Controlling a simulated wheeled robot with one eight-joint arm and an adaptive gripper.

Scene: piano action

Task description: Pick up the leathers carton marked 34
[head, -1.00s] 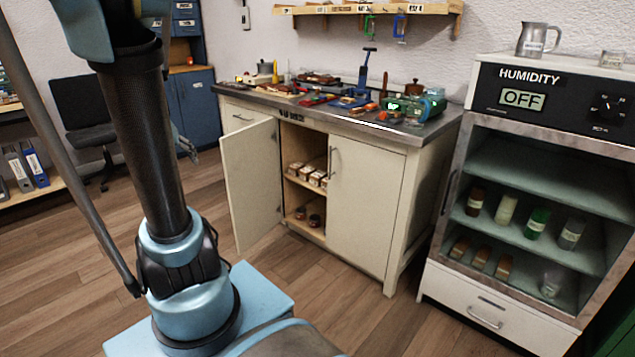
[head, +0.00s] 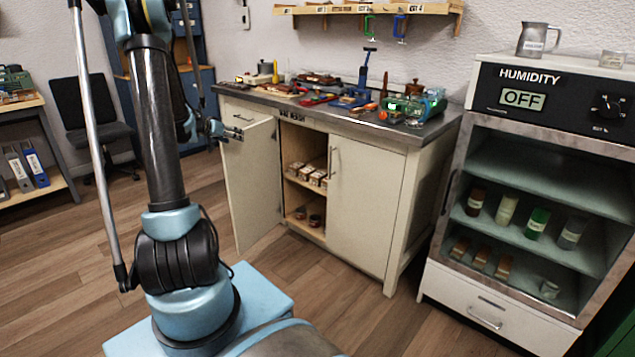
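Several small cartons (head: 307,173) with pale labels stand in a row on the upper shelf inside the open cabinet under the workbench. Their marks are too small to read, so I cannot tell which is marked 34. My gripper (head: 232,133) is in front of the upper part of the open left cabinet door, to the left of and above the cartons. It is apart from them. Its fingers are small and dark here, and I cannot tell whether they are open or shut. I see nothing held in it.
The left door (head: 252,190) stands swung outward; the right door (head: 365,205) is shut. Round tins (head: 315,220) sit on the cabinet's lower level. Tools crowd the bench top (head: 385,130). A humidity cabinet (head: 520,190) stands to the right. The wooden floor (head: 330,290) in front is clear.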

